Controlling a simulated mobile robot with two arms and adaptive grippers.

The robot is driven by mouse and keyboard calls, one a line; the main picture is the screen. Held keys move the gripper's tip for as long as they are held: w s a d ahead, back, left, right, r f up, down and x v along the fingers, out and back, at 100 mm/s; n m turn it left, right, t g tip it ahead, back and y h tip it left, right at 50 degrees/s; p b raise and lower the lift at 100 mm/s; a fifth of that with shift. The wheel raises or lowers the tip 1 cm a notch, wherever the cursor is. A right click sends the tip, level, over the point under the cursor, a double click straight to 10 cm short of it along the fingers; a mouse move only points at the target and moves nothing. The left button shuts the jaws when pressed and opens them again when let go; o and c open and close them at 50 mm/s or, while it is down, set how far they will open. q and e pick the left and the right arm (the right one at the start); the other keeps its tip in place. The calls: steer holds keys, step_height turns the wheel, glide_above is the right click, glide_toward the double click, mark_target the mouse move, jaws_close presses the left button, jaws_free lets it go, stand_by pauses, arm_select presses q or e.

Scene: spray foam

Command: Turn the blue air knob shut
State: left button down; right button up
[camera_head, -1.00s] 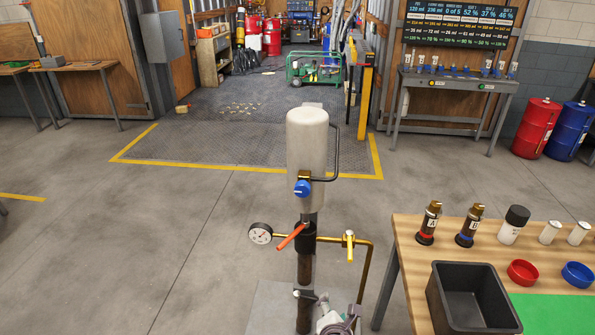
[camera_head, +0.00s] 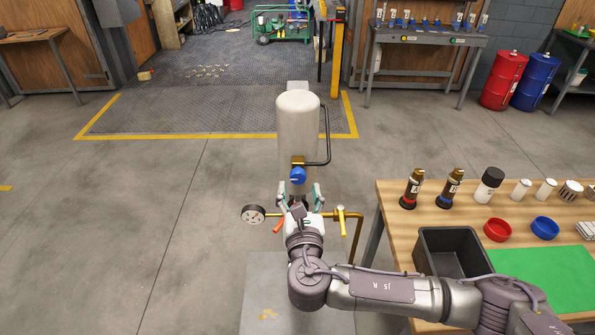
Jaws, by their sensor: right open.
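The blue air knob (camera_head: 298,176) sits on a brass fitting (camera_head: 298,161) on the front of the upright white cylinder (camera_head: 298,125). My right gripper (camera_head: 300,190) is open, its two fingers pointing up at either side just below the knob in the picture. I cannot tell whether the fingers touch anything. The gripper and wrist hide most of the post under the cylinder. A red-orange lever (camera_head: 278,226) shows partly at the left of the gripper. My left gripper is not in view.
A pressure gauge (camera_head: 254,215) sticks out left of the gripper. A black bent handle (camera_head: 327,140) runs down the cylinder's right side. A wooden table (camera_head: 395,225) at right holds bottles, red and blue caps and a black bin (camera_head: 428,254). The floor at left is clear.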

mark_target(299, 181)
steer(key=shift+w+a+p, duration=0.1)
steer(key=shift+w+p, duration=0.4)
steer(key=shift+w, duration=1.7)
steer(key=c, duration=1.2)
